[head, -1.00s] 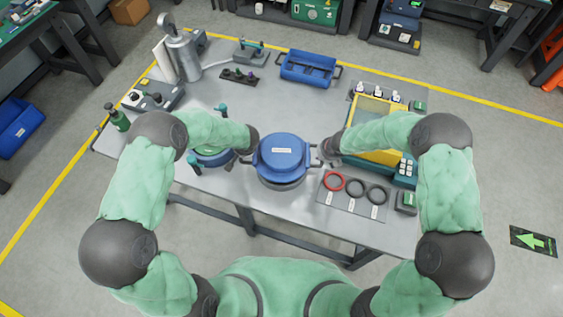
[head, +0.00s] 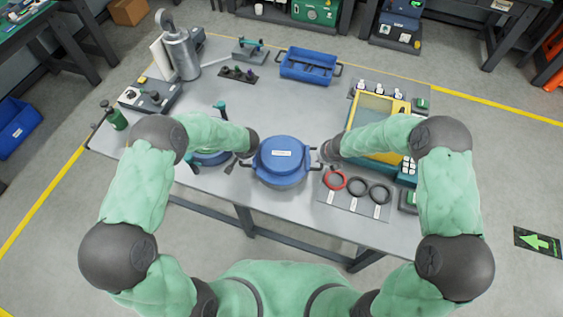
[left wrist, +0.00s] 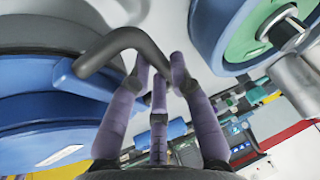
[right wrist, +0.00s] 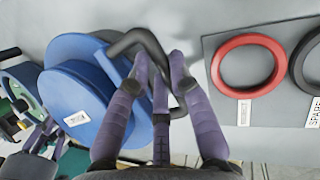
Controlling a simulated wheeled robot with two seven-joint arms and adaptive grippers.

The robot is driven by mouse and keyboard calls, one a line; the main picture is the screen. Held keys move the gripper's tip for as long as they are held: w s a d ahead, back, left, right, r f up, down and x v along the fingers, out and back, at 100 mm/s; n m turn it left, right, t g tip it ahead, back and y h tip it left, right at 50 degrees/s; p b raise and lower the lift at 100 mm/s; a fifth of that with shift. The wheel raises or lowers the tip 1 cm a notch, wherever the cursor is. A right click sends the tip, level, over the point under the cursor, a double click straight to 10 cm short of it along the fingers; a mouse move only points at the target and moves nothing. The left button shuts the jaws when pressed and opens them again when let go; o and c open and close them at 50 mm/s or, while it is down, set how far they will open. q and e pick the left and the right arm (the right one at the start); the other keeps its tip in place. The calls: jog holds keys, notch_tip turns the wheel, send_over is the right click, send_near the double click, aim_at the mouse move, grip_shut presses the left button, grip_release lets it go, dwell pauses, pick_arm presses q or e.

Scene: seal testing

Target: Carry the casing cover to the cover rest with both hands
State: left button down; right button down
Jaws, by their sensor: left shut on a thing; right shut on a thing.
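The casing cover (head: 282,153) is a round blue lid with a white label and a dark bent handle on each side. It is at the near middle of the table. My left gripper (head: 246,158) is shut on its left handle, with the fingers around the dark bar (left wrist: 125,40) in the left wrist view. My right gripper (head: 324,160) is shut on its right handle (right wrist: 140,42). The casing (left wrist: 270,25), blue with a green inside, stands to the left, partly behind my left arm.
A grey mat (head: 333,203) with a red ring (head: 334,181) and two black rings lies close on the right. A yellow-and-teal machine (head: 372,108) stands behind my right arm. A blue tray (head: 308,65) is at the back. The table's middle behind the cover is clear.

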pick_arm(q)
jog(key=shift+f+b, duration=0.5)
pick_arm(e)
jog(key=shift+f, duration=0.55)
pick_arm(q)
jog(key=c, duration=1.5)
grip_release()
jog(key=shift+f, duration=0.1)
pick_arm(e)
jog(key=c, duration=1.5)
grip_release()
jog(key=shift+f, duration=0.1)
pick_arm(q)
jog(key=o, duration=0.4)
pick_arm(e)
jog(key=o, duration=0.4)
pick_arm(q)
jog(key=shift+s+d+r, duration=0.1)
jog(key=shift+s+r, duration=0.05)
jog(key=shift+r, duration=0.5)
jog(key=shift+v, duration=5.35)
pick_arm(e)
jog(key=shift+v, duration=6.1)
pick_arm(q)
jog(key=shift+s, duration=0.15)
pick_arm(e)
jog(key=shift+a, duration=0.1)
